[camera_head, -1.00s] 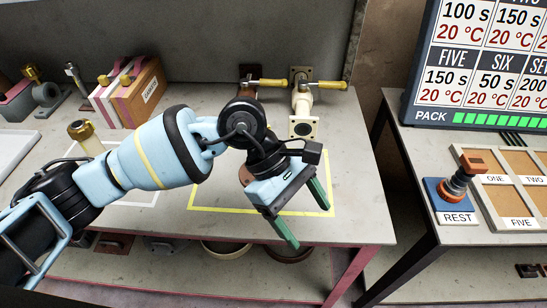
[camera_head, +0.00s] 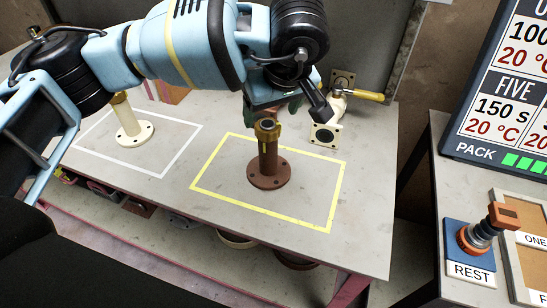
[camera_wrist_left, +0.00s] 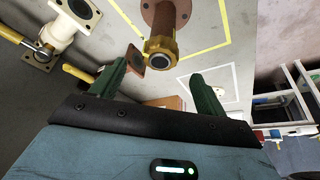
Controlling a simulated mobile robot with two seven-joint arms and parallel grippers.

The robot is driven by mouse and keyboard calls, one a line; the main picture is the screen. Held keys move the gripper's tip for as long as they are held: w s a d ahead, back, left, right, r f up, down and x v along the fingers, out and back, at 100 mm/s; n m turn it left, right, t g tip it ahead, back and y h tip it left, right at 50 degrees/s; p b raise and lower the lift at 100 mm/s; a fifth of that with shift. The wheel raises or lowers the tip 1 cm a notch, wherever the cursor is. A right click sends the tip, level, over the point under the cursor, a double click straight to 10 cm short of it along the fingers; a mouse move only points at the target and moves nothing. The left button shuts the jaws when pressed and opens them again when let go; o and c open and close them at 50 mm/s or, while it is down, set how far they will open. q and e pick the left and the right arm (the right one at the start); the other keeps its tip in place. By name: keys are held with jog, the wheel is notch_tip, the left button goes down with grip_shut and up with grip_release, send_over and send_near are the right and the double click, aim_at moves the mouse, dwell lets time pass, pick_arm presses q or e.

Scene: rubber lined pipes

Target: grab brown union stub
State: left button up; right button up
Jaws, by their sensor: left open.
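The brown union stub (camera_head: 268,163) stands upright on its round flange inside the yellow outline on the table, with a brass nut on top. My left gripper (camera_head: 281,108) is just above and behind its top in the head view, with its fingers mostly hidden by the wrist. In the left wrist view, the green fingers (camera_wrist_left: 158,71) are open and empty. The stub's brass nut (camera_wrist_left: 161,50) shows beyond the tips, between them, and looks apart from both. My right gripper is not in view.
A cream stub (camera_head: 130,121) with a brass top stands in the white outline at left. A cream valve pipe (camera_head: 331,124) with a yellow handle (camera_head: 369,96) is at the back right. A side table holds a REST stand (camera_head: 468,246) and a timer display (camera_head: 505,101).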

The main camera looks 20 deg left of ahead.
aim_at(268, 123)
pick_arm(q)
jog(key=shift+a+f, duration=0.2)
jog(key=shift+f, duration=0.1)
jog(key=shift+x, duration=3.6)
jog(key=shift+d, duration=0.1)
grip_shut()
jog(key=shift+w+r, duration=0.1)
